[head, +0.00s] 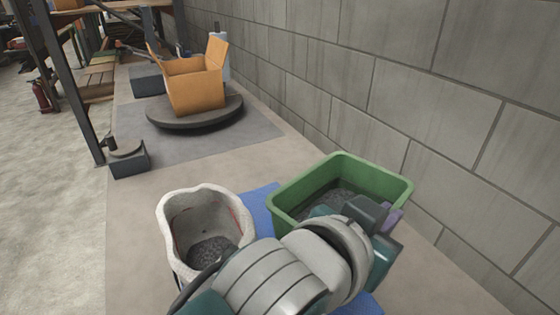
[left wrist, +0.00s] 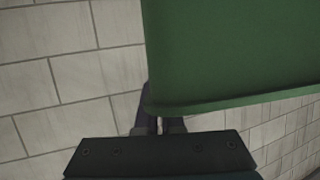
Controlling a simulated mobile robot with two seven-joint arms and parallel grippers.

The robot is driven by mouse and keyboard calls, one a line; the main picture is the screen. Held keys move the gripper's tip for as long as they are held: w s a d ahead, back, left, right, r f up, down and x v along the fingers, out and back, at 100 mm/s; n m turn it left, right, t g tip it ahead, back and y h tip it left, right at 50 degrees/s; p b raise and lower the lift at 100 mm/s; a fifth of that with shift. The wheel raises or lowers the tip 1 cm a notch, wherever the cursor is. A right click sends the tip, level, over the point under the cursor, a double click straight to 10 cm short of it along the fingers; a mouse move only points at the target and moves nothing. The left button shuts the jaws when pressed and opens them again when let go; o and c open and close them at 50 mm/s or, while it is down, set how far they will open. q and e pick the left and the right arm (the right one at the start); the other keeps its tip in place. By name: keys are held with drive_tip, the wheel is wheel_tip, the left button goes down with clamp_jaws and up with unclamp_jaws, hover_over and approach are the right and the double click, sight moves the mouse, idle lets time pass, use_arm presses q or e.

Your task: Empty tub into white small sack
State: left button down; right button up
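The green tub (head: 290,192) stands upright by the wall in the head view, with dark grey granules (head: 338,198) inside. The small white sack (head: 172,222) stands open to its left, with similar dark granules (head: 212,250) at its bottom. My left gripper (head: 388,222) is at the tub's near right side; my arm hides the tub's front. In the left wrist view, the tub (left wrist: 235,50) fills the upper right and covers the fingertips of my left gripper (left wrist: 158,124). The fingers look close together, but whether they clamp the rim is hidden. My right gripper is not visible.
A blue mat (head: 258,208) lies under the tub. Farther back, an open orange box (head: 195,90) sits on a round dark platform (head: 195,113). A small scale-like device (head: 128,158) stands at left. The block wall (head: 420,90) closes the right side.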

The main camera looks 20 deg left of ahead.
use_arm(q)
drive_tip(key=a+r+n+t+h, duration=0.2)
drive_tip(key=a+r+n, duration=0.2)
drive_tip(key=a+r, duration=0.3)
drive_tip(key=shift+s+a+r+h+p, duration=0.3)
drive_tip(key=shift+s+a+r+h, duration=0.1)
drive_tip(key=shift+r, duration=1.15)
drive_tip(key=shift+a+n+t+b, duration=0.3)
drive_tip(key=shift+b, duration=0.05)
drive_tip(key=s+a+r+n+t+h+b, duration=0.1)
drive_tip(key=a+r+n+t+b, duration=0.3)
drive_tip(key=a+n+b, duration=0.4)
drive_tip(key=shift+s+a+r+t+b, duration=0.2)
drive_tip(key=shift+a+r+t+b, duration=0.1)
drive_tip(key=shift+a+b, duration=1.05)
idle(1.2)
